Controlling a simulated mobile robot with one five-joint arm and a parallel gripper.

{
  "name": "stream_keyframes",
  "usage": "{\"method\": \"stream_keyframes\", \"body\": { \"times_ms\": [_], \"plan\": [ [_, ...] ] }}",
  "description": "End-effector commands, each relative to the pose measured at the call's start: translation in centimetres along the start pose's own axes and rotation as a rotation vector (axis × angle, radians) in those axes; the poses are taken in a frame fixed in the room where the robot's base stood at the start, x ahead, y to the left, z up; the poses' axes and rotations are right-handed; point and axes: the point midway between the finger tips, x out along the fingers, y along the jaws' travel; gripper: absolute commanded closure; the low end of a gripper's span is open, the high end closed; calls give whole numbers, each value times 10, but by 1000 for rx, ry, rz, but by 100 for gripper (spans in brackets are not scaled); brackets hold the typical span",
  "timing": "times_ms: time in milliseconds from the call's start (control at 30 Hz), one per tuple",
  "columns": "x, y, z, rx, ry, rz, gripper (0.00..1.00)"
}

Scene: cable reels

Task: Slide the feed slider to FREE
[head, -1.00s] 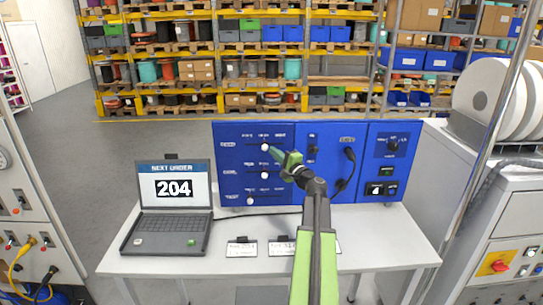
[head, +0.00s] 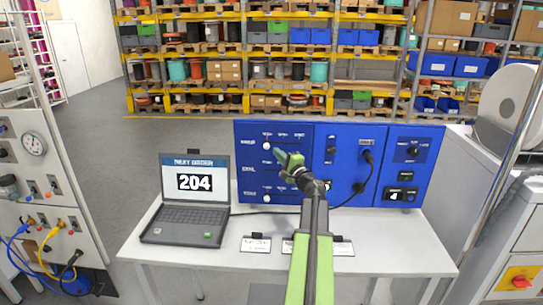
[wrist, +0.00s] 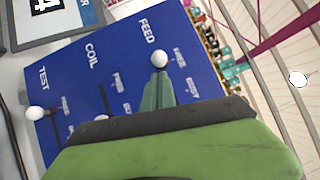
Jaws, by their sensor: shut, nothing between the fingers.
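The blue control panel (head: 345,190) stands on the table, with several slider rows on its left part. The feed slider's white knob (head: 267,146) is in the top row, near the row's left end. In the wrist view the same knob (wrist: 159,59) sits just below the word FEED. My gripper (head: 277,152) is shut and empty, its green tip just right of the knob. Its fingertips (wrist: 158,90) also show close to the knob in the wrist view; contact cannot be told. The small position labels are hard to read.
A laptop (head: 193,200) showing 204 stands left of the panel. The test knob (head: 267,199) is in the bottom row; in the wrist view the coil knob (wrist: 101,118) lies beside my gripper. A black cable (head: 368,180) hangs from the panel. White labels (head: 256,244) lie in front.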

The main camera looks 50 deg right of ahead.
Motion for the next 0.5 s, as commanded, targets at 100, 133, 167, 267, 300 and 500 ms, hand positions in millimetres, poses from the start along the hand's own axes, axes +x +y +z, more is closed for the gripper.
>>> {"method": "stream_keyframes", "body": {
  "times_ms": [100,133,167,267,300,500],
  "plan": [
    [-33,2,-5,-2,1,-1,100],
    [-42,2,-4,-2,1,-1,100],
    [-50,2,-3,-2,1,-1,100],
    [-73,2,0,-2,-3,0,100],
    [-80,2,0,-2,-4,0,100],
    [-104,2,1,-1,-7,1,100]
  ]
}}
